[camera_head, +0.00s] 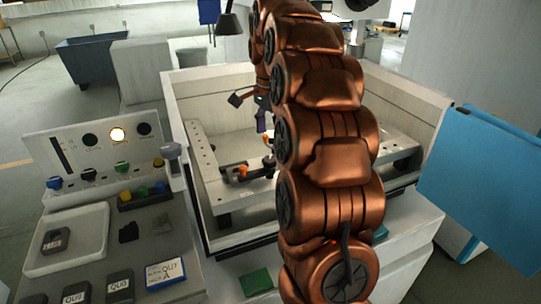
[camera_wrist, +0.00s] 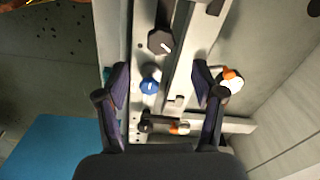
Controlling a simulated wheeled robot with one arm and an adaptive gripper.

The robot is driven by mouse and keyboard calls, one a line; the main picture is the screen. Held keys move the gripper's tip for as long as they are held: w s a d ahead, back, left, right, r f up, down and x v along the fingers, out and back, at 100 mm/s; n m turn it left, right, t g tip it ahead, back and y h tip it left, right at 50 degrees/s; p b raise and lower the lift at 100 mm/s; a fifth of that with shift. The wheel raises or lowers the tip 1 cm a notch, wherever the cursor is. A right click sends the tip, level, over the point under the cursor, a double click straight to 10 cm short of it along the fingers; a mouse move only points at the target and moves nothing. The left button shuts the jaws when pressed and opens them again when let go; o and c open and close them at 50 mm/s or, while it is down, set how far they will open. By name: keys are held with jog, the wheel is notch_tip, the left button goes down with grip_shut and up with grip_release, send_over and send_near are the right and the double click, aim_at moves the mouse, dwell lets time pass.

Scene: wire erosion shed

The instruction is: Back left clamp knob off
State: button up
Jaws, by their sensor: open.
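The work frame (camera_head: 207,168) is a pale rail frame inside the open machine tank. A dark clamp with an orange knob (camera_head: 242,171) sits on its left part, and another orange knob (camera_head: 268,138) shows farther back, partly behind my arm. My gripper (camera_head: 263,112) hangs over the frame. In the wrist view my gripper (camera_wrist: 158,84) has its fingers wide apart and empty. A blue knob (camera_wrist: 150,86) lies between them, with a dark faceted knob (camera_wrist: 160,41) above it. An orange-and-white knob (camera_wrist: 231,79) is beside the right finger. I cannot tell which knob is the back left one.
The tank wall (camera_head: 186,140) surrounds the frame. A control panel (camera_head: 100,150) and a white tray (camera_head: 88,235) stand at left. A blue panel (camera_head: 482,185) is at right. A green block (camera_head: 256,282) lies in front. My arm hides the tank's middle.

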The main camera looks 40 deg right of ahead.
aim_at(270, 159)
jog(key=shift+d+f, duration=0.15)
jog(key=shift+f, duration=0.1)
jog(key=shift+f+p, duration=1.1)
jog(key=shift+f, duration=2.6)
jog(key=c, duration=1.1)
